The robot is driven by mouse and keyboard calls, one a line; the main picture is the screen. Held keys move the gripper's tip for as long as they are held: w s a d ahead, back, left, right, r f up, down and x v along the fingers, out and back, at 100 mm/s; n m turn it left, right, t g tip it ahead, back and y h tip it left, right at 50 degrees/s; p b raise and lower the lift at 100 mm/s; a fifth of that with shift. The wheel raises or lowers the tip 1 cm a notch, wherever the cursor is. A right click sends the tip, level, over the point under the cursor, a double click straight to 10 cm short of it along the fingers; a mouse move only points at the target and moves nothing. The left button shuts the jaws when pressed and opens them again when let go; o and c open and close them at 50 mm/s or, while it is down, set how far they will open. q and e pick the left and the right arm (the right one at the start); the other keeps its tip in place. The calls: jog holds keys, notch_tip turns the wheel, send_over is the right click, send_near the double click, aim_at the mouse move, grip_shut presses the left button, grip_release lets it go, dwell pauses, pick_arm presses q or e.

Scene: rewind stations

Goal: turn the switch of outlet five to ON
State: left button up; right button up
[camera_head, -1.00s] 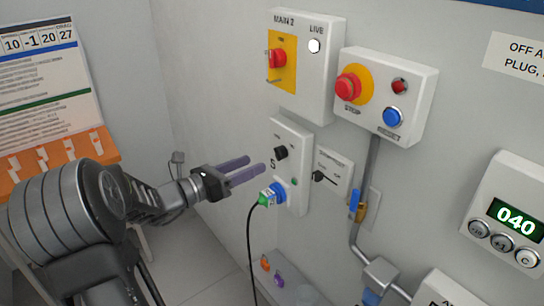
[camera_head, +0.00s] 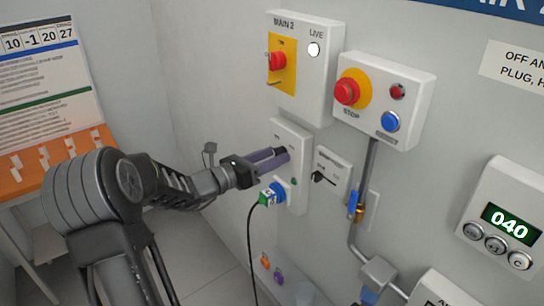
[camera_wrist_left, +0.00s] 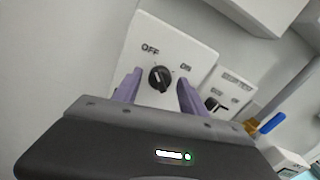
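The outlet five box (camera_head: 305,138) is a white panel on the wall. Its black rotary switch (camera_wrist_left: 159,79) shows between OFF and ON labels in the left wrist view, with a pale mark toward its OFF side. My left gripper (camera_head: 283,156) is in front of this switch and hides it in the head view. In the left wrist view, the purple fingers (camera_wrist_left: 160,92) stand apart on either side of the knob, with visible gaps. A blue socket (camera_head: 278,192) with a green-and-white plug and black cable sits below. My right gripper is out of view.
A small panel with a black lever (camera_head: 331,165) is just right of the box. Above are the MAIN 2 box (camera_head: 312,80) and a box with a red stop button (camera_head: 347,91). A conduit with a blue-handled padlock or valve (camera_head: 355,203) runs down the wall.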

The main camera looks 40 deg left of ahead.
pick_arm(q)
grip_shut()
dwell(0.3)
jog(key=shift+f+m+b, duration=0.1)
jog(key=shift+m+b, duration=9)
jog(key=shift+b, duration=5.35)
jog(key=shift+o, duration=0.7)
grip_release()
jog(key=shift+s, duration=0.1)
